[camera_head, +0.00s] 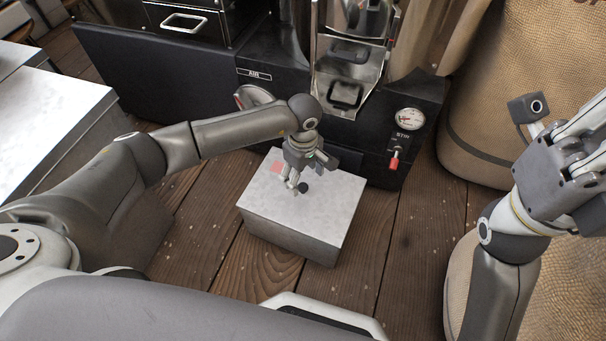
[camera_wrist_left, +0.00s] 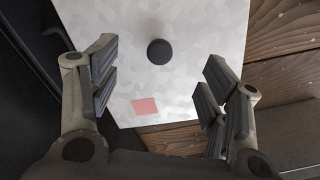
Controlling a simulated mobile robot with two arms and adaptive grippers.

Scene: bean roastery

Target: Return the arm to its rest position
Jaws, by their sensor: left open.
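My left arm reaches in from the left, and its left gripper (camera_head: 297,186) is low over a pale metal box (camera_head: 330,215). In the left wrist view the left gripper (camera_wrist_left: 158,95) has its fingers wide apart with nothing between them. A small round black object (camera_wrist_left: 160,51) sits on the box top ahead of the fingers; it also shows in the head view (camera_head: 304,187). A pink square mark (camera_wrist_left: 145,106) is on the box top nearer the gripper. My right gripper (camera_head: 590,150) is raised at the right edge, partly cut off, and its fingertips are not clear.
A black roasting machine (camera_head: 180,80) with a metal chute (camera_head: 343,75) stands behind the box. It has a dial (camera_head: 409,119) and a red-handled lever (camera_head: 394,160). Burlap sacks (camera_head: 510,80) stand at right. A metal-topped table (camera_head: 50,125) is at left. Wooden floor surrounds the box.

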